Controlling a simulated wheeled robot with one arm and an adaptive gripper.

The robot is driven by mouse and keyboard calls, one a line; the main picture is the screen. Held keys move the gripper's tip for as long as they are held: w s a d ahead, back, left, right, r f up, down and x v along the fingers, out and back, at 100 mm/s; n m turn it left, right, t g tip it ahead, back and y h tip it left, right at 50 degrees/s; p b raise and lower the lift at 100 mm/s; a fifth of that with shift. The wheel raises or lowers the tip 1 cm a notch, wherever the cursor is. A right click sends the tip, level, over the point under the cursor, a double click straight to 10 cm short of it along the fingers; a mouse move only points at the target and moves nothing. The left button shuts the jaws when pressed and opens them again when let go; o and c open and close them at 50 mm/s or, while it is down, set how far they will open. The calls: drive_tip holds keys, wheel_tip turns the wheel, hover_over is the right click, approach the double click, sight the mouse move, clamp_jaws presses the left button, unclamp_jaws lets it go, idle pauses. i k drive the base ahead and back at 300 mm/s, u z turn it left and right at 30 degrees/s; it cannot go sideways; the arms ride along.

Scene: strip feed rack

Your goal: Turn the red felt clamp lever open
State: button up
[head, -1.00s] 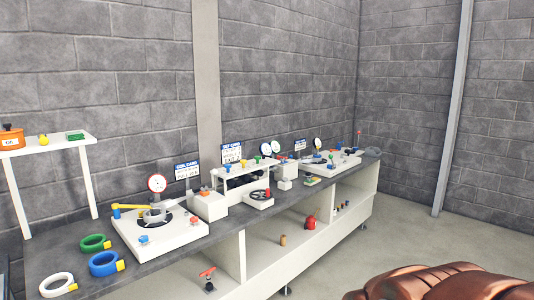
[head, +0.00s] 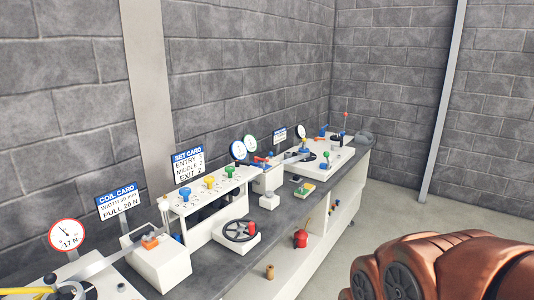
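A small red lever (head: 261,160) shows on a white block in the middle of the bench line, behind the black handwheel. It appears to lie roughly flat, but it is too small for me to tell its exact position. No label marks it as the felt clamp lever. My gripper is out of view. Only a copper-coloured part of my own arm shows at the lower right, well apart from the bench.
The dark bench top (head: 208,270) runs along the wall. A white stand with blue, yellow and green knobs (head: 209,182) and a black handwheel (head: 240,231) are nearer than the lever. A round gauge (head: 67,234) is at left. Open floor (head: 400,208) lies right of the bench.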

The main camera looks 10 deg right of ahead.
sight(256, 159)
drive_tip(key=z, duration=0.9)
drive_tip(key=k, duration=1.1)
drive_tip(key=z, duration=0.95)
drive_tip(key=i, duration=0.4)
drive_tip(key=u, duration=0.75)
drive_tip(key=i, duration=1.75)
drive_tip(key=u, duration=1.45)
drive_tip(key=i, duration=0.95)
drive_tip(key=u, duration=1.35)
drive_tip(key=i, duration=0.3)
drive_tip(key=u, duration=0.3)
